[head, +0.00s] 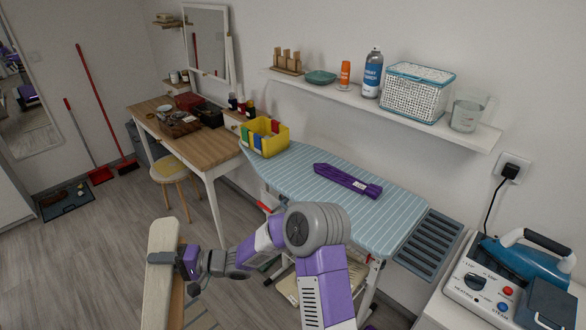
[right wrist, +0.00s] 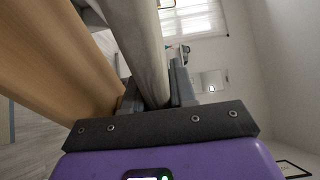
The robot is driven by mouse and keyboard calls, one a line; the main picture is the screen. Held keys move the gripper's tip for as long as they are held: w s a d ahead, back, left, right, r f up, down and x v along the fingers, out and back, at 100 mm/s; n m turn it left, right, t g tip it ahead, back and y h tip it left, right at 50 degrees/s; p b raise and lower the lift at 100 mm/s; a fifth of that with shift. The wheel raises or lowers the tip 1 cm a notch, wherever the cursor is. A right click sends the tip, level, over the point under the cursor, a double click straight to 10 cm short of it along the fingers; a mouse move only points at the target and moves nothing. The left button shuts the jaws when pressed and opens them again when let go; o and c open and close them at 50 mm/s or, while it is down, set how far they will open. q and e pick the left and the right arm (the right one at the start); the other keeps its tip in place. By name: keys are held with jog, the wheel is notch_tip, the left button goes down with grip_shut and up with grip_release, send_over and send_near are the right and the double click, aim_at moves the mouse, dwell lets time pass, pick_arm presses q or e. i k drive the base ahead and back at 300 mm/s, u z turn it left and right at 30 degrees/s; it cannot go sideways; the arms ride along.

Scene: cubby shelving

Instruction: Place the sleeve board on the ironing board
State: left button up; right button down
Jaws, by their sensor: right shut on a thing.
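The sleeve board (head: 161,235) is long and narrow, with a pale padded top and a wooden part beside it. It is held off the ironing board, at the lower left of the head view. My right gripper (head: 178,259) is shut on its padded part. In the right wrist view the padded part (right wrist: 147,45) passes between the fingers (right wrist: 153,92), with the wood (right wrist: 60,55) to its left. The ironing board (head: 300,180) has a blue striped cover and stands along the wall, right of the gripper. My left gripper is not in view.
A long purple thing (head: 347,181) lies on the middle of the ironing board. A yellow bin (head: 264,142) sits at its far left end. A steam iron (head: 528,262) stands on a station at right. The wall shelf (head: 390,108) overhangs behind. Striped cover is bare around the purple thing.

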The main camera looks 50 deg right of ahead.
aim_at(321, 195)
jog(key=i, duration=3.15)
jog(key=z, duration=3.25)
jog(key=i, duration=0.5)
